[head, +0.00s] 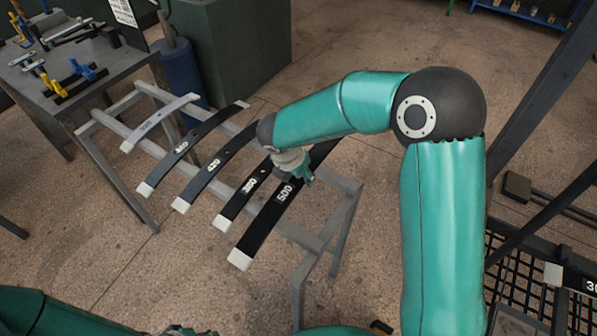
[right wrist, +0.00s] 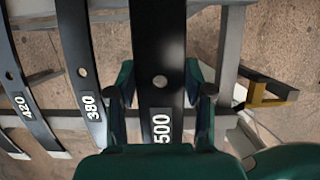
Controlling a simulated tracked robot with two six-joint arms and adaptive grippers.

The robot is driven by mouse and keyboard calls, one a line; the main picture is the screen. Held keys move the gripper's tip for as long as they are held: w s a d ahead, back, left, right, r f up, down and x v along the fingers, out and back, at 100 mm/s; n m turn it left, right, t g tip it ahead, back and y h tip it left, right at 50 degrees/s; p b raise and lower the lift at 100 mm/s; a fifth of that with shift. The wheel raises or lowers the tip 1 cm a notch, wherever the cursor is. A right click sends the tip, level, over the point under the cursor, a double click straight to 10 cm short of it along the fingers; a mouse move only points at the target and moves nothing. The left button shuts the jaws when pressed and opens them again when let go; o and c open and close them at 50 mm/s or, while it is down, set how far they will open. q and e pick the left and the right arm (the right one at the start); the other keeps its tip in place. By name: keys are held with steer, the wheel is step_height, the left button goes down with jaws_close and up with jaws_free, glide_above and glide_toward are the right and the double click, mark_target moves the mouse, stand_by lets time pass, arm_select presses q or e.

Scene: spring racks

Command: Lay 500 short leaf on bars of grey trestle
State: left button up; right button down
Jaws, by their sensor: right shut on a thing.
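The black leaf marked 500 (head: 262,228) with pale ends lies across the right side of the grey trestle (head: 104,163), over its bars. I cannot tell whether it touches the bars. My right gripper (head: 293,172) is shut on its middle. In the right wrist view the gripper's fingers (right wrist: 166,92) stand on either side of the leaf (right wrist: 158,40), near its hole and the 500 label. The leaf's far part is partly hidden by my arm. My left gripper is not in view.
Beside it on the trestle lie leaves marked 380 (head: 240,196) and 420 (head: 205,175), another black leaf (head: 180,150) and a grey one (head: 155,122). A tool table (head: 95,65) stands at upper left. A mesh rack (head: 515,270) with another leaf (head: 572,281) is at right.

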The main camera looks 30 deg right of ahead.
mark_target(299, 188)
steer(key=shift+f+b, duration=1.9)
steer(key=shift+f, duration=0.65)
steer(key=shift+c, duration=2.4)
jaws_free()
steer(key=shift+o, duration=0.6)
steer(key=shift+s+f, duration=0.15)
steer(key=shift+f, duration=0.05)
steer(key=v, duration=1.2)
